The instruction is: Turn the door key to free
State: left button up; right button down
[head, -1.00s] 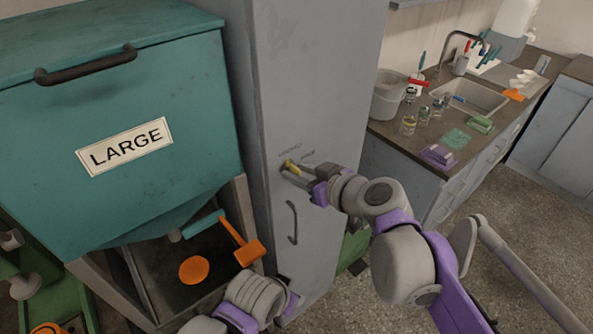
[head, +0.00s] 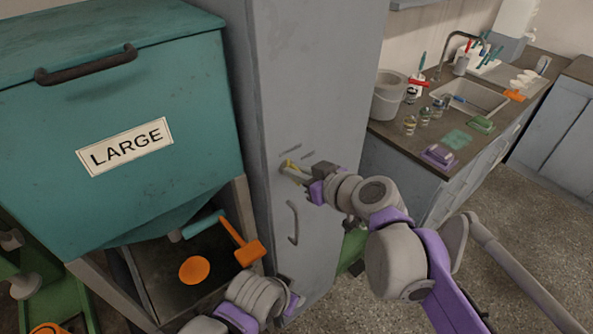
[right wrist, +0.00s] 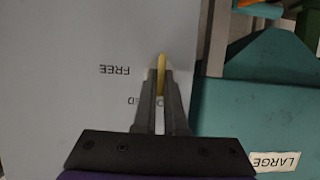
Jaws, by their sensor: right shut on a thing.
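The yellow door key (head: 290,165) sits in the front of the tall grey cabinet (head: 318,80). My right gripper (head: 297,174) is at the key, with its fingers shut on it. In the right wrist view the key (right wrist: 161,70) stands out as a narrow upright strip between the fingertips (right wrist: 161,90). An upside-down FREE label (right wrist: 115,70) is to its left there. Another label is mostly hidden behind the fingers; only its end shows. My left gripper (head: 287,295) is low in the head view below the cabinet handle; its jaws cannot be made out.
A dark vertical handle (head: 293,222) is on the cabinet below the key. A teal bin marked LARGE (head: 125,147) stands at the left, above a tray with an orange scoop (head: 240,243). A sink counter (head: 455,110) with jars is at the right.

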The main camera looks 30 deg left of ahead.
jog(key=shift+w+m, duration=0.1)
jog(key=shift+m, duration=0.2)
jog(key=m+g+y+b, duration=0.1)
jog(key=m, duration=0.3)
jog(key=m+g+y+b, duration=0.1)
jog(key=m+g+y, duration=0.1)
jog(key=m, duration=0.2)
jog(key=w+f+m+g+y+b, duration=0.1)
jog(key=m+g+y, duration=0.1)
jog(key=m, duration=0.3)
jog(key=shift+d+f, duration=0.1)
jog(key=shift+d, duration=0.15)
dwell(0.3)
dwell(0.4)
jog(key=c, duration=1)
grip_release()
jog(key=d+b, duration=0.1)
jog(key=d, duration=1)
